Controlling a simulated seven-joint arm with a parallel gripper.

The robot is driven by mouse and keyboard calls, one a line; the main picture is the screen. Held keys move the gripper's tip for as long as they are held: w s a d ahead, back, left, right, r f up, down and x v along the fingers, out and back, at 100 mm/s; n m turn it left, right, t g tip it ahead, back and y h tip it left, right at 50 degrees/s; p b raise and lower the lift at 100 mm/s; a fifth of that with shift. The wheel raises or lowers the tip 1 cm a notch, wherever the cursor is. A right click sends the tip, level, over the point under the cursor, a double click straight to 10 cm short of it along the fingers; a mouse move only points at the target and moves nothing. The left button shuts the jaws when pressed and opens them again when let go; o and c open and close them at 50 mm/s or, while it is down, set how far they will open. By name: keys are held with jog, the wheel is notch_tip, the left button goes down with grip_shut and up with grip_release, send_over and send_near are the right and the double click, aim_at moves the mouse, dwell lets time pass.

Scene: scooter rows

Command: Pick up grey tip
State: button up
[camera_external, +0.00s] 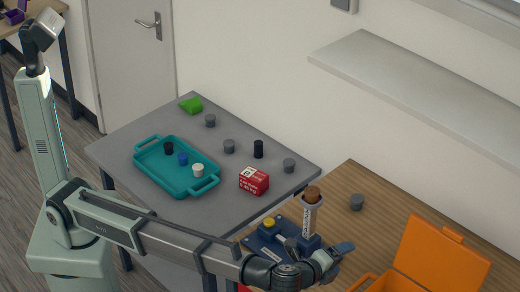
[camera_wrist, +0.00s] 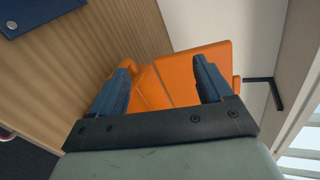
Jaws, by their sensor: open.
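An orange open case (camera_external: 440,257) lies right of my gripper; it fills the middle of the wrist view (camera_wrist: 180,75). A blue fixture (camera_external: 268,245) and an upright white tube with brown top (camera_external: 310,212) stand close left. A teal tray (camera_external: 160,183) holds small pieces. A red box (camera_external: 254,181) sits nearby.

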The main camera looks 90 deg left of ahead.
jog(key=w+a+r+n+g+y, duration=0.15)
jog(key=a+r, duration=0.35)
jog(key=a, duration=0.6)
jog(key=w+a+r+n+g+y, duration=0.15)
jog(key=a+r, duration=0.25)
jog(key=a, duration=0.8)
jog(key=a+r+n+y, duration=0.15)
jog(key=a+r, duration=0.35)
jog(key=a, duration=0.6)
jog(key=s+a+f+g, duration=0.2)
jog(key=a, duration=0.7)
jog(key=m+g+h, duration=0.1)
jog(key=m+g, duration=0.7)
jog(key=g, duration=0.1)
send_over(230, 148)
jog(key=w+d, duration=0.1)
jog(key=d, duration=0.3)
notch_tip(230, 148, down, 34)
jog(key=shift+w+a+f, duration=0.1)
jog(key=shift+w+f, duration=0.05)
jog(key=shift+f, duration=3.1)
jog(key=x, duration=0.4)
jog(key=shift+a+f, duration=0.1)
jog(key=shift+a, duration=0.3)
jog(key=c, duration=1.1)
